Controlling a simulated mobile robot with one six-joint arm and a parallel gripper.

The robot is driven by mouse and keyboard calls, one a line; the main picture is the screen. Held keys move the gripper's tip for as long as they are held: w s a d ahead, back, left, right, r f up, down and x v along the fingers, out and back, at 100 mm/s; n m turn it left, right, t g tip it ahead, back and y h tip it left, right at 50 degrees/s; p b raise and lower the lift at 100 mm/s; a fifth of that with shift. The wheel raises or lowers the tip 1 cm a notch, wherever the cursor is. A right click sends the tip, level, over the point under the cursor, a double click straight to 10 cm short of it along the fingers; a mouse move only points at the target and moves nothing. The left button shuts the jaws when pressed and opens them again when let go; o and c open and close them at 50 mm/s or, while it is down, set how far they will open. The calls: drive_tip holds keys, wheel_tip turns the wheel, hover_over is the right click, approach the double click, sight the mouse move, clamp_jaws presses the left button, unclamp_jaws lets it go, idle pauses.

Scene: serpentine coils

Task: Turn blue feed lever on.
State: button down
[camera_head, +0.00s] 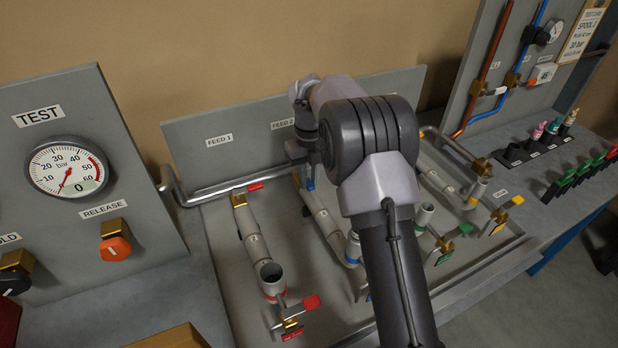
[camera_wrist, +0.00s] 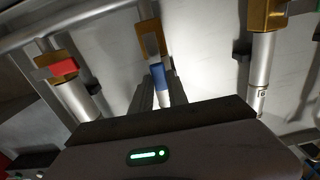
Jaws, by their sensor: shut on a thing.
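The blue feed lever (camera_wrist: 158,76) shows in the wrist view, hanging below its brass valve body (camera_wrist: 151,38). My gripper (camera_wrist: 160,92) is shut on the blue lever, with one grey finger on each side of it. In the head view a small blue part, seemingly the same lever (camera_head: 310,185), shows under the FEED 2 label (camera_head: 284,123). My arm hides most of the gripper there.
A red feed lever (camera_head: 256,187) is to the left, also in the wrist view (camera_wrist: 64,67). Pipe coils with a red collar (camera_head: 274,294) and a blue collar (camera_head: 353,251) lie in the tray. A test gauge (camera_head: 67,168) stands left, its needle near zero.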

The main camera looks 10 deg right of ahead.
sight(309, 183)
drive_tip(key=c, duration=1.3)
unclamp_jaws()
wheel_tip(309, 183, up, 18)
drive_tip(key=p, duration=0.6)
drive_tip(key=shift+f, duration=0.25)
